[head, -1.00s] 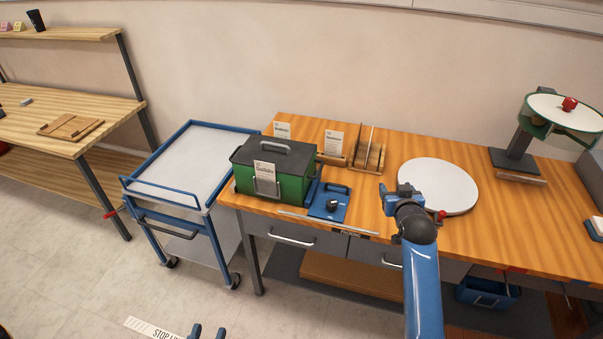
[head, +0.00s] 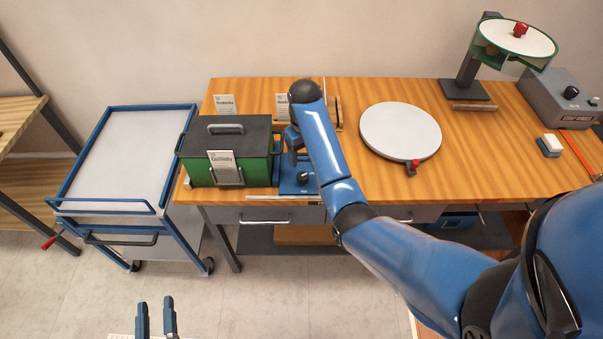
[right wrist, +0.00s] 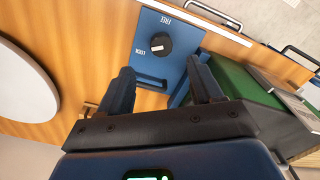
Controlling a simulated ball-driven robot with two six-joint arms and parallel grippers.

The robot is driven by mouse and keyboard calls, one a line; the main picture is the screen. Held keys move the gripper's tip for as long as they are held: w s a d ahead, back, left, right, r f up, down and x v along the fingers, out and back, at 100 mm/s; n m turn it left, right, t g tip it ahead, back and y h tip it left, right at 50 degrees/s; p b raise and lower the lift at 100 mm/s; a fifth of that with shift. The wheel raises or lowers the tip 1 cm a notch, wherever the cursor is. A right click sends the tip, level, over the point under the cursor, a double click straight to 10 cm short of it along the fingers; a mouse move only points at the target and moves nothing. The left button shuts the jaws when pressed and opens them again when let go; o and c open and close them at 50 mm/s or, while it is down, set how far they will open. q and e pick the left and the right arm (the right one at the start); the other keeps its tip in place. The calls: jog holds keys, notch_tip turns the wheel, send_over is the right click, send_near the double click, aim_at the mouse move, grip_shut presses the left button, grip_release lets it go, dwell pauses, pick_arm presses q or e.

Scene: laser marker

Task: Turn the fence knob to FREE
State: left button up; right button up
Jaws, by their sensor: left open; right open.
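The fence knob (head: 302,178) is a round black knob on a blue plate (head: 290,190), right of the green box. In the right wrist view the knob (right wrist: 161,44) has a white mark on its left side, towards a small label that seems to read LOCK. The word FREE is at the plate's far end. My right gripper (head: 293,147) hangs over the plate, partly hidden by its arm; in its wrist view the open fingers (right wrist: 160,66) point towards the knob, with nothing between them. My left gripper (head: 156,318) is open and empty, low over the floor.
The green box (head: 200,174) with dark lid and card stands left of the plate. A round white disc (head: 400,131) lies to the right. Card holders stand behind. Bare wood (head: 460,155) is clear right of the disc.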

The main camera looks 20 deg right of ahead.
send_over(302, 176)
notch_tip(302, 176, down, 5)
jog(key=shift+w+r, duration=0.15)
jog(key=shift+r, duration=0.05)
notch_tip(302, 176, down, 3)
jog(key=shift+d+f+p, duration=0.1)
jog(key=shift+f+p, duration=0.1)
jog(key=shift+p, duration=0.1)
jog(key=shift+s+f, duration=0.2)
jog(key=shift+f, duration=0.4)
jog(key=shift+w+f, duration=0.15)
jog(key=shift+f, duration=0.2)
pick_arm(q)
jog(key=shift+w+a, duration=0.2)
jog(key=shift+w, duration=0.2)
pick_arm(e)
jog(key=shift+c, duration=0.3)
jog(key=c, duration=1)
pick_arm(q)
jog(key=shift+s+r, duration=0.1)
